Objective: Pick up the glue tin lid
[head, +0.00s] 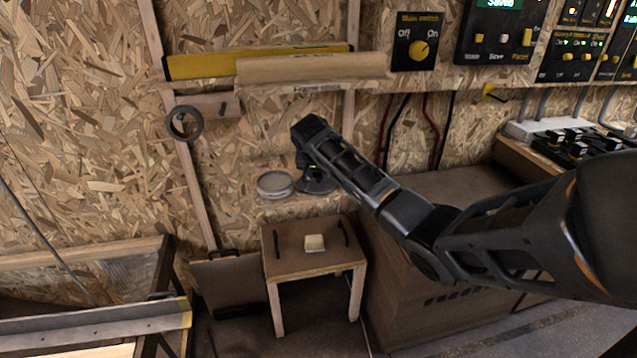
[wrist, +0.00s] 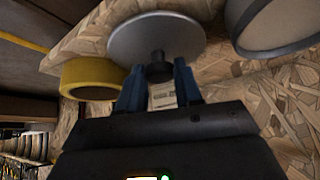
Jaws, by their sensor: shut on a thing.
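The glue tin lid is a grey round disc (wrist: 150,36) with a dark knob (wrist: 158,68) in the wrist view. My gripper (wrist: 160,88) has its blue fingers shut on the knob, with the disc just beyond the fingertips. In the head view my gripper (head: 306,165) is at the small wall shelf, and a dark disc (head: 318,187), likely the lid, shows by it, partly hidden by my arm. I cannot tell whether the lid is clear of what is under it.
A round grey tin (head: 274,183) stands close beside on the chipboard shelf (head: 290,207); it also shows in the wrist view (wrist: 268,22). A yellow ring (wrist: 90,78) is on the other side. A small table (head: 290,262) with a pale block (head: 315,243) stands below.

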